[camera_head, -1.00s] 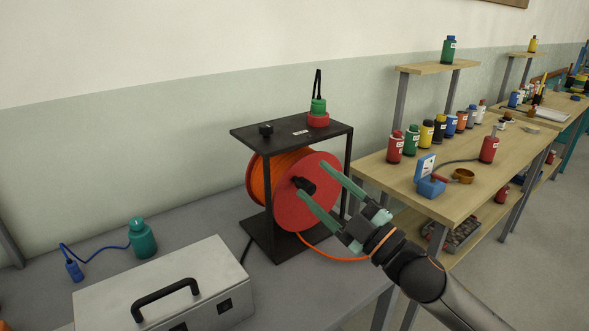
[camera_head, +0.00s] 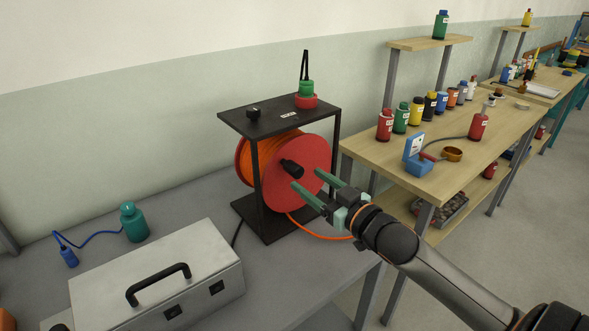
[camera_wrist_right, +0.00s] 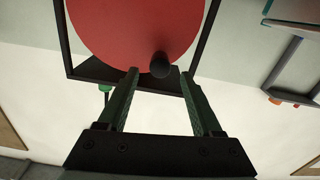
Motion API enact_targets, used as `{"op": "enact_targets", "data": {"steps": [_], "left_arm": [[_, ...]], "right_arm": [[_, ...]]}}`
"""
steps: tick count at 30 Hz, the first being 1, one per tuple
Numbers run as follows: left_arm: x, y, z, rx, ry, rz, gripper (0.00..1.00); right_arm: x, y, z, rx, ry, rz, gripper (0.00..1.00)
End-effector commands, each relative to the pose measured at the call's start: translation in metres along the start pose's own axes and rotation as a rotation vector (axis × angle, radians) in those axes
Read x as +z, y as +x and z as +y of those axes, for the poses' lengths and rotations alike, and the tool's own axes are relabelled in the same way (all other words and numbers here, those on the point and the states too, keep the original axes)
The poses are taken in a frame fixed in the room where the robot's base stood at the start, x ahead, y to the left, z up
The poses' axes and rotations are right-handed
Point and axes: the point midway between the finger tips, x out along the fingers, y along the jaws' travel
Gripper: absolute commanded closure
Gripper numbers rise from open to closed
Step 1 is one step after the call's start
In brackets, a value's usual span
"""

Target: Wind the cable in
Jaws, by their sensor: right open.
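The cable reel is a red-flanged drum (camera_head: 309,154) wound with orange cable (camera_head: 257,158), held in a black frame (camera_head: 284,117). A black crank knob (camera_head: 292,168) sticks out from the drum's face. Orange cable runs from the drum's bottom toward the right, passing behind my right arm. My right gripper (camera_head: 305,178) is open and empty, its green fingertips just in front of the knob. In the right wrist view the knob (camera_wrist_right: 160,65) lies between the two fingertips (camera_wrist_right: 159,75), apparently touching neither. How deep it sits between them is unclear. My left gripper is out of view.
A grey metal case (camera_head: 155,275) with a black handle stands front left, near a teal bottle (camera_head: 133,222) and a blue cable plug (camera_head: 69,257). A green-and-red stack (camera_head: 306,95) sits atop the frame. A wooden bench (camera_head: 460,165) with several bottles stands right.

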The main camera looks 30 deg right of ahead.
Motion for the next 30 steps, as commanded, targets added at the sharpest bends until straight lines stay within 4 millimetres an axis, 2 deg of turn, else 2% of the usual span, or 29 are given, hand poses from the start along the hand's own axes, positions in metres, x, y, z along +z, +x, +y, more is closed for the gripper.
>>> {"op": "enact_targets", "data": {"steps": [6, 13, 18, 27, 30], "left_arm": [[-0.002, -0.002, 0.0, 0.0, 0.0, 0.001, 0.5], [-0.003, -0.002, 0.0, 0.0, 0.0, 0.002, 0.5], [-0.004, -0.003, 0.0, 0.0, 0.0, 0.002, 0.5], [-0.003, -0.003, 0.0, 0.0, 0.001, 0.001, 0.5], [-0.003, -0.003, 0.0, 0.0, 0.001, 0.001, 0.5]], "right_arm": [[-0.002, 0.031, 0.001, 0.001, -0.002, 0.004, 0.33], [-0.001, 0.054, 0.0, 0.001, -0.002, 0.002, 0.33], [-0.001, 0.062, 0.0, 0.0, -0.002, 0.001, 0.33], [-0.001, 0.063, 0.0, -0.001, -0.002, 0.001, 0.33], [-0.001, 0.063, 0.0, -0.001, -0.002, 0.001, 0.44]]}}
